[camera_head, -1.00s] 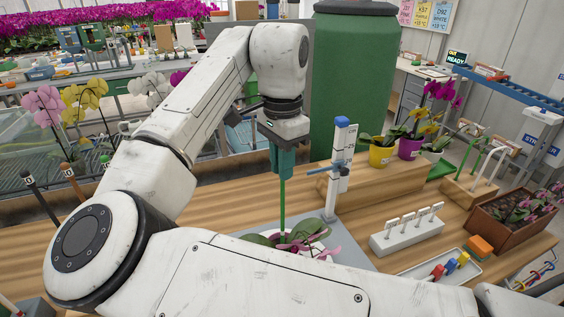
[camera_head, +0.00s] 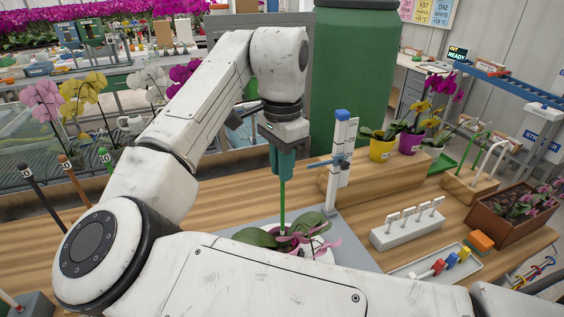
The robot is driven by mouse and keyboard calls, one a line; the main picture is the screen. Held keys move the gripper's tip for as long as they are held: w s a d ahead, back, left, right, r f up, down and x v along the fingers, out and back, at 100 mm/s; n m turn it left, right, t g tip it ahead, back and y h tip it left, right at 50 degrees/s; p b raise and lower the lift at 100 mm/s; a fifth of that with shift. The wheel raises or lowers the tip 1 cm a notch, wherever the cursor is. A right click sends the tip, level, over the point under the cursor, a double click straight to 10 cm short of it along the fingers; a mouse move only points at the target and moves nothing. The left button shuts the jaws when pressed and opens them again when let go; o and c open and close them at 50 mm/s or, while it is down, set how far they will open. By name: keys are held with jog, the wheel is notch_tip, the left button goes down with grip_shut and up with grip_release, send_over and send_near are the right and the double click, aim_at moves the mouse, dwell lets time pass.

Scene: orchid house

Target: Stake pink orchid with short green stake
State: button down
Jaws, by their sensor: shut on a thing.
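My gripper (camera_head: 283,172) is shut on a thin green stake (camera_head: 283,203) that hangs upright below the jaws. The stake's lower end is among the leaves and pink flowers of the pink orchid (camera_head: 297,236), and I cannot tell whether it is in the potting medium. The orchid's white pot (camera_head: 320,252) is mostly hidden behind my arm. The pot stands on a grey mat (camera_head: 352,246). A white post with a blue top and a blue side arm (camera_head: 342,160) stands just right of the stake.
A white rack with several tags (camera_head: 405,232), a tray of coloured clips (camera_head: 452,262) and an orange block (camera_head: 480,241) lie to the right. A brown planter (camera_head: 505,222) is at the far right. A raised wooden shelf (camera_head: 375,186) holds potted orchids. My forearm blocks the front.

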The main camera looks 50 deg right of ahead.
jog(key=shift+f+b, duration=0.5)
jog(key=shift+f, duration=0.75)
jog(key=c, duration=1)
grip_release()
jog(key=shift+c, duration=0.2)
jog(key=shift+r, duration=0.1)
notch_tip(320, 180, up, 11)
jog(key=shift+f, duration=0.2)
